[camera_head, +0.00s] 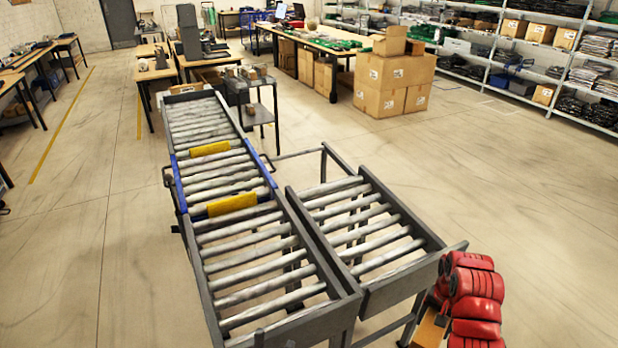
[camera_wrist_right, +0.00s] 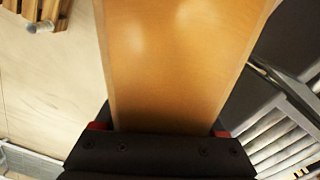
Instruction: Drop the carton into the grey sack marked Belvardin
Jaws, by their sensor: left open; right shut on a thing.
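The carton is a plain tan box. It fills the middle of the right wrist view (camera_wrist_right: 180,60), and a corner of it shows at the bottom right of the head view (camera_head: 428,329). My right gripper (camera_wrist_right: 160,128) is shut on the carton, with a red fingertip at each side of it. In the head view my red right arm hides the rest of the carton and that gripper. No grey sack marked Belvardin is in view.
A long roller conveyor (camera_head: 350,302) and a shorter one (camera_head: 440,262) stand in front of me, the short one close to my right arm. Brown boxes (camera_head: 395,75) are stacked behind. A slatted wooden thing (camera_wrist_right: 38,12) shows in the wrist view. The floor at right is clear.

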